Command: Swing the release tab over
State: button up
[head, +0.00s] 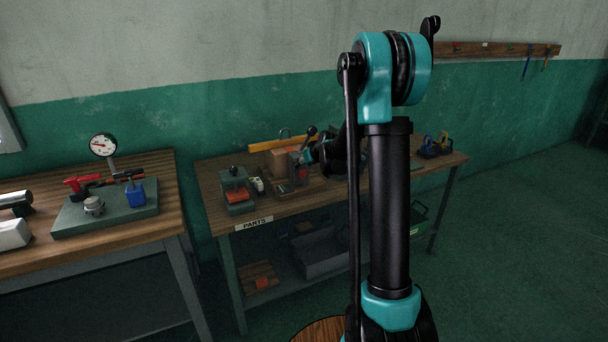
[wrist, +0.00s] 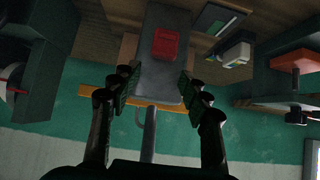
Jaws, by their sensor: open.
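In the wrist view, which is upside down, my gripper (wrist: 157,92) is open, with its green pads apart on either side of a grey fixture's near end. The grey fixture (wrist: 156,75) carries a red square piece (wrist: 165,45). A grey rod (wrist: 149,133) shows between the fingers. I cannot tell which part is the release tab, or whether a pad touches the fixture. In the head view my gripper (head: 311,156) is at the fixture on the parts bench, mostly hidden by my arm. A black-knobbed lever (head: 308,133) stands there.
The parts bench (head: 222,205) also holds a brown box (head: 283,160), a green-grey press-like device (head: 237,190) and a yellow bar (head: 262,146) behind. Blue and yellow tools (head: 437,145) lie at its right end. A second bench (head: 60,254) stands at left.

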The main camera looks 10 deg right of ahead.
jog(key=shift+s+r, duration=0.1)
jog(key=v, duration=0.6)
jog(key=shift+s+d+r, duration=0.15)
jog(key=shift+s+r, duration=0.1)
jog(key=shift+r, duration=0.05)
jog(key=shift+s, duration=0.1)
dwell(0.3)
jog(key=s+d+f+m+g+h, duration=0.1)
jog(key=s+f, duration=0.3)
jog(key=s, duration=0.9)
jog(key=s+d+f+m+g+h, duration=0.1)
jog(key=s+f, duration=0.3)
jog(key=s, duration=0.9)
jog(key=s+d+f+m+g+h, duration=0.1)
jog(key=s+f+g, duration=0.2)
jog(key=s, duration=1)
jog(key=shift+s+d+f+m, duration=0.25)
jog(key=shift+s+f+m, duration=0.1)
jog(key=shift+f, duration=0.2)
jog(key=shift+w, duration=0.1)
